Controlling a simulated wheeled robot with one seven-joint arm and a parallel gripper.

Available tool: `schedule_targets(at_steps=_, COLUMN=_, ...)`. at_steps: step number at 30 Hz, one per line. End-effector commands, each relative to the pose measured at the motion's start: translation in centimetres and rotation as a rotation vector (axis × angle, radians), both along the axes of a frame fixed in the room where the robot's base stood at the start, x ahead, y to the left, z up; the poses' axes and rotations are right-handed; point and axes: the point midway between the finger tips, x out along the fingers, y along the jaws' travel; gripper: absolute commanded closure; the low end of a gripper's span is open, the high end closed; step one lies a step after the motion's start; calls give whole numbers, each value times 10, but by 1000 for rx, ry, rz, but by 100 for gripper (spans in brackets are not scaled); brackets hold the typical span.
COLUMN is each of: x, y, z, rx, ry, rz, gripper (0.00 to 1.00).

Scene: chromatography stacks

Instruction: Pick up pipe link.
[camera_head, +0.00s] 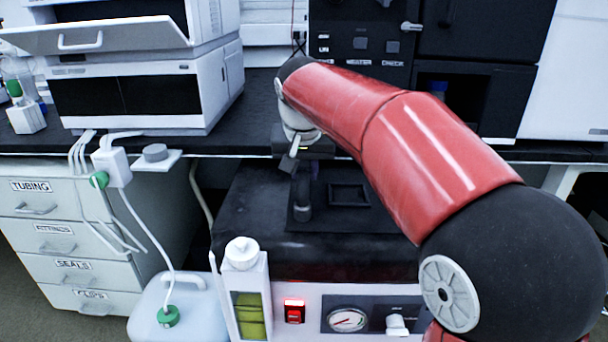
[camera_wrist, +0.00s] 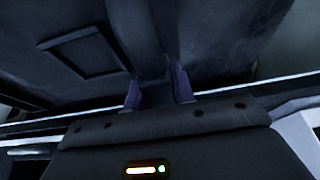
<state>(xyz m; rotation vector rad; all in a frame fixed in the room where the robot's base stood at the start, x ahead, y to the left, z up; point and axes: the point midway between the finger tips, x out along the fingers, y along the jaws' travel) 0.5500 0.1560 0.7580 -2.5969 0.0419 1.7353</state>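A dark pipe piece, which looks like the pipe link (camera_head: 302,204), stands on the black top of the bench unit, just below my gripper in the head view. In the wrist view its dark rounded body (camera_wrist: 143,38) runs from the top edge down to between my fingers. My gripper (camera_wrist: 157,92) has its two purplish fingertips apart, one on each side of the dark piece. I cannot tell whether they touch it. In the head view my gripper (camera_head: 303,166) is small and partly hidden by my wrist.
A square black recessed frame (camera_head: 348,195) lies right of the pipe piece. A white bottle with yellow-green liquid (camera_head: 248,290) stands in front. The unit's front panel has a lit red switch (camera_head: 294,312) and a gauge (camera_head: 347,320). White instruments (camera_head: 145,85) stand behind left.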

Motion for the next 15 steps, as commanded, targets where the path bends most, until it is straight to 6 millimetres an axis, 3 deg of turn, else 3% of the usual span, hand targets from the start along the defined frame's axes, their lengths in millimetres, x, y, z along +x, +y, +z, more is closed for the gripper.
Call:
schedule_targets(at_steps=1, x=0, y=0, z=0, rx=0, ry=0, rz=0, gripper=83)
schedule_targets(at_steps=5, x=0, y=0, z=0, rx=0, ry=0, rz=0, gripper=100)
schedule_targets(at_steps=15, x=0, y=0, z=4, rx=0, ry=-2, rz=0, gripper=100)
